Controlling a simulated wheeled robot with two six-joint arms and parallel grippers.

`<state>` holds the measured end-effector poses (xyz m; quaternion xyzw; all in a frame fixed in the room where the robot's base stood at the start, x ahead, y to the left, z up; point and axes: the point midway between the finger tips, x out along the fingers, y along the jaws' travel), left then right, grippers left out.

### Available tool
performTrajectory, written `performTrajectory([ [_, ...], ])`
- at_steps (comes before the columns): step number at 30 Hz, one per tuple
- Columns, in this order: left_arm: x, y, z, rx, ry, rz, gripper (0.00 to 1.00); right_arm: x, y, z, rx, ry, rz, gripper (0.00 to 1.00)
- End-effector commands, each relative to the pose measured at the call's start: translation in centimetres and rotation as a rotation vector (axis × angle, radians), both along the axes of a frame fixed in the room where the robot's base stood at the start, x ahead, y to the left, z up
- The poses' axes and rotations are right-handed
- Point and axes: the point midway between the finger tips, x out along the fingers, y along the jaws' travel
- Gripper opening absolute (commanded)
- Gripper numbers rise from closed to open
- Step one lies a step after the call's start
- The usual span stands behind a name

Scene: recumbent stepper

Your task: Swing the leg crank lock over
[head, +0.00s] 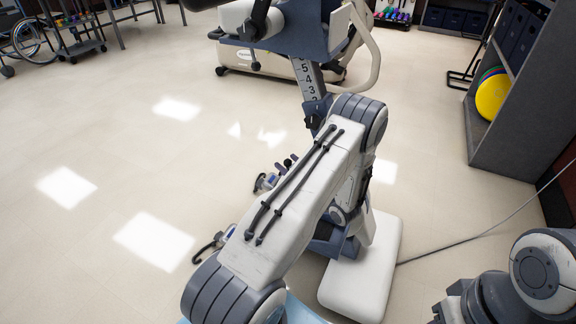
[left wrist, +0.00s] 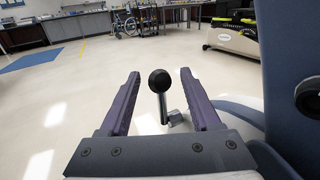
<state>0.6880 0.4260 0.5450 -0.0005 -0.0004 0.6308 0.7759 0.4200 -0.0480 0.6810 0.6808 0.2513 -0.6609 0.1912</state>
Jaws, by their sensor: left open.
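In the left wrist view a black ball knob (left wrist: 159,82) stands on a short grey stem that runs down to a small grey block (left wrist: 176,117). I take this to be the crank lock lever. My left gripper (left wrist: 160,73) is open, with one purple finger on each side of the knob in the picture. Gaps show on both sides, and neither finger touches it. I cannot tell how deep the knob sits between the fingers. In the head view my left arm hides most of this gripper and the middle of the stepper.
The stepper's numbered post (head: 306,75) rises behind my left arm. A white padded piece (head: 362,275) lies right of the arm, with a cable (head: 460,243) running off it. A grey shelf (head: 500,140) stands at right. Open floor (head: 110,130) is at left.

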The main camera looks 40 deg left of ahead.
Motion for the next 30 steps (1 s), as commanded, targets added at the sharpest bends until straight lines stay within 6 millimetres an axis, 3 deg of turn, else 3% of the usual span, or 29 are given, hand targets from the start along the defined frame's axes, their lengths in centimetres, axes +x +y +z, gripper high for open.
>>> performTrajectory([
  [11,0.2,0.8,0.06,0.0,-0.001,-0.001,0.64,-0.01,0.0,-0.17,0.0,0.0,0.0,0.45],
  [14,0.18,0.79,0.05,0.0,-0.001,-0.001,0.33,-0.01,0.0,-0.17,0.0,0.0,0.0,0.45],
  [16,0.18,0.79,0.05,0.0,-0.001,-0.001,0.06,-0.01,0.0,-0.17,0.0,0.0,0.0,0.45],
  [17,0.18,0.78,0.05,0.0,-0.001,-0.001,0.0,-0.01,0.0,-0.17,0.0,0.0,0.0,0.45],
  [30,0.17,0.76,0.02,-0.001,-0.001,-0.001,0.0,-0.01,0.0,-0.17,0.0,0.0,0.0,0.45],
])
